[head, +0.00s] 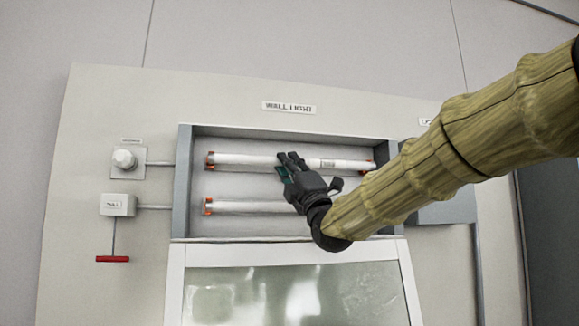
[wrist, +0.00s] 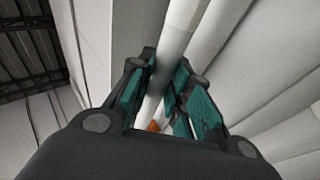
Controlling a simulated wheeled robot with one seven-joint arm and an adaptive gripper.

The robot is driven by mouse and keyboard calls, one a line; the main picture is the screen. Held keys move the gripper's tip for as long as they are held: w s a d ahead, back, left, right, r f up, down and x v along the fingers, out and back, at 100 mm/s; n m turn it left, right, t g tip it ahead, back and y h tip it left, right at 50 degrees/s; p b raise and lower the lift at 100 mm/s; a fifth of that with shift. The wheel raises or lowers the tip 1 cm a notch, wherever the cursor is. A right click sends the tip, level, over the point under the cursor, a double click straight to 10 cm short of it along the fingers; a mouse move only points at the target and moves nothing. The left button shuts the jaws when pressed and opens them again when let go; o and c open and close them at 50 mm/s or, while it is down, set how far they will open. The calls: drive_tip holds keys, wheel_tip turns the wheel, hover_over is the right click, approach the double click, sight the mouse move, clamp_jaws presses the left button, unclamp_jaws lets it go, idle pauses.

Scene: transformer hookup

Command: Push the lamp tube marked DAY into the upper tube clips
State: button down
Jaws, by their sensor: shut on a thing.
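The upper white lamp tube (head: 240,160) lies level in the open wall-light housing. It has a small dark mark right of my gripper, too small to read as DAY. Its ends line up with the orange upper tube clips, left (head: 209,160) and right (head: 370,166); I cannot tell whether it is fully seated. My gripper (head: 287,166) is shut on this tube near its middle, fingers hiding part of it. In the wrist view a white tube (wrist: 154,103) runs between the teal finger pads, with an orange bit (wrist: 153,126) behind it.
A second white tube (head: 250,207) lies below, with an orange clip (head: 207,206) at its left end; my gripper and arm cover its right part. The glazed cover (head: 295,255) hangs below the housing. A round knob (head: 123,158) and a box with a red-handled pull (head: 113,259) are at left.

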drive_tip(key=shift+w+a, duration=0.3)
drive_tip(key=shift+w, duration=0.65)
drive_tip(key=c, duration=1.2)
unclamp_jaws()
drive_tip(key=shift+w, duration=0.1)
drive_tip(key=shift+c, duration=0.2)
drive_tip(key=v, duration=1.2)
drive_tip(key=shift+f, duration=0.1)
